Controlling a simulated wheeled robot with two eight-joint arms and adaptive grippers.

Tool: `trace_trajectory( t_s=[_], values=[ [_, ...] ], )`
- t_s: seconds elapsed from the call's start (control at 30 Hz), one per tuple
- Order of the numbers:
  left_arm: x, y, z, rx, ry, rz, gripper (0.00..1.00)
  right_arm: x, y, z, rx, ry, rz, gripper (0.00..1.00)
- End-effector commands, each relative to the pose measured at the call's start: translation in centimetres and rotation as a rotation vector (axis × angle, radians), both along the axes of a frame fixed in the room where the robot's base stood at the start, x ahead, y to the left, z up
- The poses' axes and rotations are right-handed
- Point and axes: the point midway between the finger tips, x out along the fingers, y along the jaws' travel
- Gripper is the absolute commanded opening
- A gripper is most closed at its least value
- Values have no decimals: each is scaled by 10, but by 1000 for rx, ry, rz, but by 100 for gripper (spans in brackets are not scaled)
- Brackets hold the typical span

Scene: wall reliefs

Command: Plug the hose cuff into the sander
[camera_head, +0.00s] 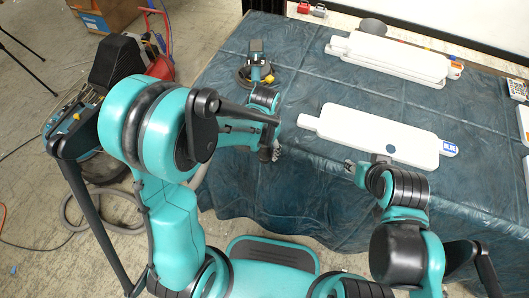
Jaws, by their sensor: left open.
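The sander (256,68), dark with a round base and a small yellow part, stands on the blue-covered table near its back left. My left gripper (272,153) is at the table's left front, nearer to me than the sander and apart from it. It is open, and I see nothing held in it. A grey hose (68,210) lies curved on the floor at the left, partly hidden by my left arm. I cannot make out its cuff. My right gripper (352,168) is over the table's front part, small and partly hidden by its wrist; its jaw state is unclear.
White panels (388,55) lie at the back of the table, and another white panel (375,135) lies in the middle with a blue label at its right end. A dark vacuum-like machine (118,60) and a cardboard box (108,12) stand left on the floor. The table around the sander is fairly clear.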

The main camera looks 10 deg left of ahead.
Motion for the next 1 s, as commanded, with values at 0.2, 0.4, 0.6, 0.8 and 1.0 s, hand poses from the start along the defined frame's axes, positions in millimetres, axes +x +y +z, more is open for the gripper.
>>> trace_trajectory(
  t_s=[0.2,0.4,0.6,0.8,1.0],
  values=[
    [0,0,-1,0,0,0,60,0,0,0,0,0,0,40],
    [0,0,-1,0,0,0,7,0,0,0,0,0,0,40],
    [0,0,-1,0,0,0,6,0,0,0,0,0,0,40],
    [0,0,4,0,0,0,6,0,0,3,0,0,0,40],
    [0,0,28,0,0,0,6,0,0,17,0,0,0,40]
  ],
)
